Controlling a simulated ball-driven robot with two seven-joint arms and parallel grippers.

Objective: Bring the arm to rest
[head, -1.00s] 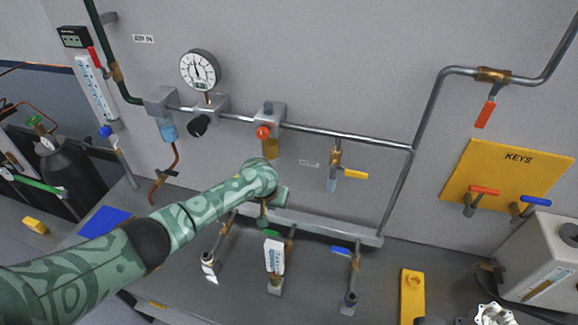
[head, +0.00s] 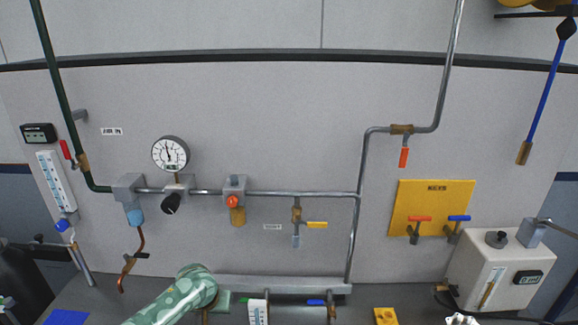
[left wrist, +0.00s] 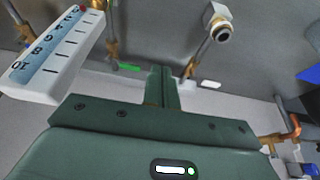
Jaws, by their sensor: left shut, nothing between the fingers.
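My left arm, pale green with leaf patterns, comes in at the bottom of the head view, its wrist (head: 190,292) in front of the bench below the pipework. My left gripper (left wrist: 160,75) shows in the left wrist view, its dark green fingers shut together with nothing between them. The fingers point toward the grey surface and pipe fittings and look clear of them. The gripper tips are not clearly visible in the head view. My right gripper is in neither view.
A white scaled meter (left wrist: 58,55) is close left of the fingers, and a pipe end (left wrist: 217,28) lies beyond to the right. A gauge (head: 170,154), valves and a yellow keys board (head: 430,205) are on the wall. A white box (head: 500,270) stands at right.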

